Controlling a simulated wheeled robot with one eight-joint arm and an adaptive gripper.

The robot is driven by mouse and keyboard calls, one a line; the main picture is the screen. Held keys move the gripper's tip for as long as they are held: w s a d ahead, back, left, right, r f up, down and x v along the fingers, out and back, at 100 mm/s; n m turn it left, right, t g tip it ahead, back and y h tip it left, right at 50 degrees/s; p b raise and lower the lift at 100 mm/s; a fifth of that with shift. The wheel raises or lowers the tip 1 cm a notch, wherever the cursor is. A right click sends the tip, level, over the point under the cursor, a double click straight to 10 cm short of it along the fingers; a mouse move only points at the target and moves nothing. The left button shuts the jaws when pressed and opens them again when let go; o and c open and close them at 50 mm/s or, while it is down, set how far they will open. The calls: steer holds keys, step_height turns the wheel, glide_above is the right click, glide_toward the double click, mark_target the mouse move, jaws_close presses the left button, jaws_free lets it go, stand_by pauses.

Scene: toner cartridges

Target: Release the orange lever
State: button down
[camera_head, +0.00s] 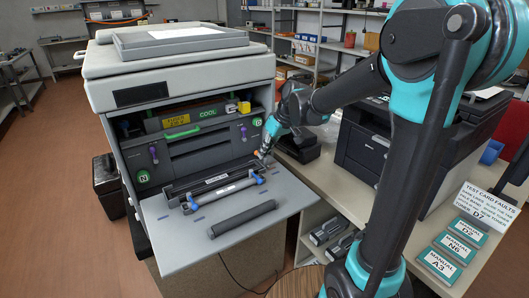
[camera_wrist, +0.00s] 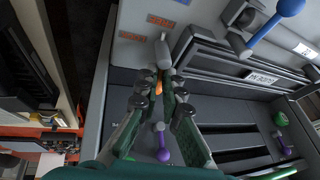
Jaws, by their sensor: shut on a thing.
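The orange lever (camera_wrist: 158,85) shows as a small patch of orange between my fingertips in the wrist view. Most of it is hidden by the fingers. My gripper (camera_wrist: 160,88) is shut on it. In the head view my gripper (camera_head: 264,155) is at the right end of the printer's open bay, and a bit of orange (camera_head: 256,154) shows beside it. A grey rod end (camera_wrist: 163,50) lies just beyond the fingertips in the wrist view. The printer (camera_head: 180,70) has its front door folded down flat.
A grey bar with blue ends (camera_head: 222,193) and a dark roller (camera_head: 243,219) lie on the open door (camera_head: 190,240). Purple levers (camera_head: 153,154) and a green handle (camera_head: 181,132) are inside. The bench with a black printer (camera_head: 365,150) stands close on the right.

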steer(key=c, duration=1.7)
jaws_free()
steer(key=shift+r, duration=0.1)
steer(key=v, duration=1.2)
steer(key=shift+s, duration=0.1)
